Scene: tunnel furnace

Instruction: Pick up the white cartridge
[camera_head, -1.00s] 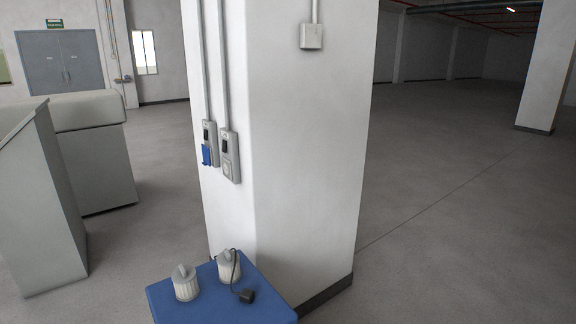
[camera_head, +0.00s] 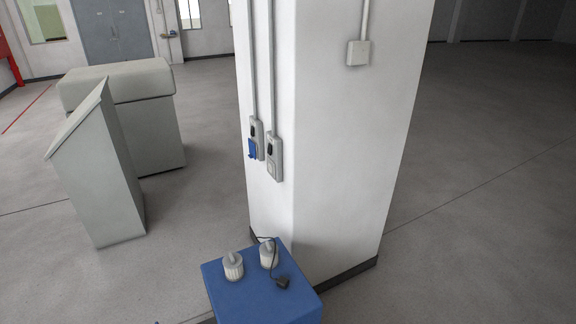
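Two white ribbed cartridges stand upright on a blue table at the bottom middle of the head view. The left cartridge (camera_head: 233,266) is nearer the table's left edge. The right cartridge (camera_head: 268,254) stands close beside it, with a black cable running next to it. I cannot tell which of the two the task means. The blue table (camera_head: 255,302) has a bare front part. Neither of my grippers is in view.
A white pillar (camera_head: 340,130) rises right behind the table. A black plug (camera_head: 282,282) on a cable lies on the table's right side. Grey cabinets (camera_head: 120,110) stand at the left. Open floor (camera_head: 470,220) lies to the right.

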